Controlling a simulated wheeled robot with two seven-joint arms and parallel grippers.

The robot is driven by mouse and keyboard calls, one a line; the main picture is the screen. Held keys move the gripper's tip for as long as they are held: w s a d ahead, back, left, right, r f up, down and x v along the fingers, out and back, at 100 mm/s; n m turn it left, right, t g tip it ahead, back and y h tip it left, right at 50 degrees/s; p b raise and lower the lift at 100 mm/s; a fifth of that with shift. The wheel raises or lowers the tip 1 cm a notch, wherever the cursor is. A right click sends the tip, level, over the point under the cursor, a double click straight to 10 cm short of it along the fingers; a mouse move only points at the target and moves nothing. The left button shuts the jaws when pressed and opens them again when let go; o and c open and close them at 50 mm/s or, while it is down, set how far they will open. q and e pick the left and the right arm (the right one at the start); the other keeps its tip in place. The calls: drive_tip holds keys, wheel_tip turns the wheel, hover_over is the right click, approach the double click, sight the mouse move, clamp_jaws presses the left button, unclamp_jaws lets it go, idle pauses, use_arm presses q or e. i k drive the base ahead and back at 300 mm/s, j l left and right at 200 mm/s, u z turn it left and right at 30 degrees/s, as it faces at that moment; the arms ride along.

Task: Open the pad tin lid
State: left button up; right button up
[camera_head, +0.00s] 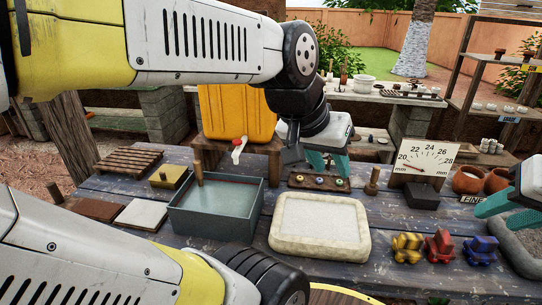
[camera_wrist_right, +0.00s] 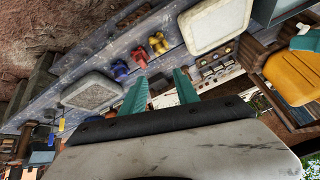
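No thing is marked as the pad tin, and I cannot tell for certain which one it is. A yellow box with a small knob (camera_head: 168,177) stands at the back left of the table. A flat brown piece (camera_head: 97,209) lies beside a flat white piece (camera_head: 142,214) at the left. A dark grey box (camera_head: 421,195) sits in front of the dial. My left gripper (camera_head: 328,166) is open and empty above the small rack with coloured knobs (camera_head: 319,183). My right gripper (camera_head: 508,208) is at the right edge; its fingers are apart and empty in the wrist view (camera_wrist_right: 160,78).
A grey-green open box (camera_head: 215,223) and a framed white slab (camera_head: 319,224) fill the middle. Yellow (camera_head: 406,247), red (camera_head: 439,246) and blue (camera_head: 480,249) figures stand front right. An orange tank (camera_head: 236,112) and the dial (camera_head: 425,158) stand behind. My arm covers the front left.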

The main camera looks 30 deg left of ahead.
sight(167, 174)
drive_tip(key=u, duration=2.05)
drive_tip(key=i+j+u, duration=0.2)
drive_tip(key=u, duration=0.25)
drive_tip(key=i+j+u, duration=0.25)
drive_tip(key=u, duration=0.15)
